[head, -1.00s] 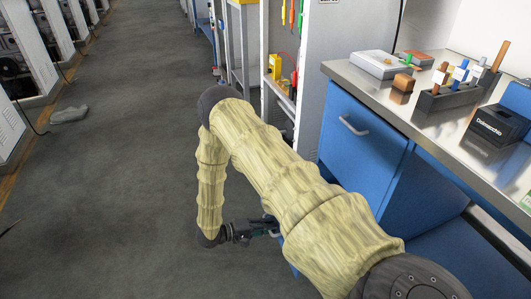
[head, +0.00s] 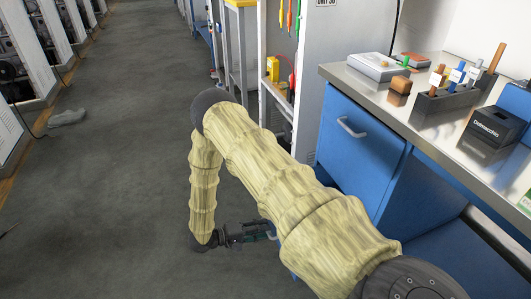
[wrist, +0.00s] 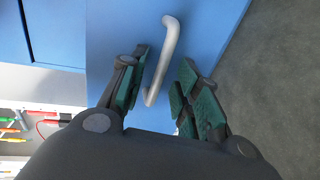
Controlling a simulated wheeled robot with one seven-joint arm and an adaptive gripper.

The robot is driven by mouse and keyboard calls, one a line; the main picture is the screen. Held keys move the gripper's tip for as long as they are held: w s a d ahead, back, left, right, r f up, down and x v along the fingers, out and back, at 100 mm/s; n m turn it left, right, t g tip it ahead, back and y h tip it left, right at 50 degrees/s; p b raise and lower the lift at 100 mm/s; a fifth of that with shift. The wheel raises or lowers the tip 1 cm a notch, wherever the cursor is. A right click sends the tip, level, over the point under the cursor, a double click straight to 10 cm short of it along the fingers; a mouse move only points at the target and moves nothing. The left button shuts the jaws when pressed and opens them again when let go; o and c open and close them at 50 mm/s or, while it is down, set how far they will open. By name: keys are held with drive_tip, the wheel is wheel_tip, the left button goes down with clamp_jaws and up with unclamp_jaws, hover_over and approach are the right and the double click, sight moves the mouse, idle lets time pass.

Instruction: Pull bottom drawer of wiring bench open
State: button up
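The blue wiring bench (head: 362,150) stands at the right in the head view, with an upper drawer handle (head: 352,127) on its front. In the wrist view a blue drawer front (wrist: 205,25) fills the middle, with a grey bar handle (wrist: 168,38). My gripper (wrist: 164,62) is open, its green-padded fingers on either side of this handle, with a visible gap on the right. I cannot tell whether the left finger touches it. In the head view my gripper (head: 272,232) is low beside the bench; my arm hides the lower front and its handle.
The steel bench top (head: 405,112) carries a grey box (head: 378,66), a tool holder (head: 445,100) and a black dispenser (head: 495,125). A grey cabinet (head: 350,40) stands beyond the bench.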

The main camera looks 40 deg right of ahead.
drive_tip(key=v, duration=1)
drive_tip(key=shift+d+f, duration=0.1)
drive_tip(key=s+a+f+n+t+y, duration=0.45)
drive_tip(key=f+t+y, duration=0.4)
drive_tip(key=t, duration=0.25)
drive_tip(key=s+a+r+g+y, duration=0.2)
drive_tip(key=s+a+g+y, duration=0.15)
drive_tip(key=s, duration=0.75)
drive_tip(key=s+a+r+g+y, duration=0.1)
drive_tip(key=s+a+g+y, duration=0.3)
drive_tip(key=s, duration=0.7)
wheel_tip(320, 180, up, 25)
drive_tip(key=t+h+p, duration=0.1)
drive_tip(key=t+p, duration=0.1)
drive_tip(key=p, duration=2.3)
drive_tip(key=shift+a+h+p, duration=0.3)
drive_tip(key=shift+a+p, duration=0.05)
drive_tip(key=shift+a, duration=0.1)
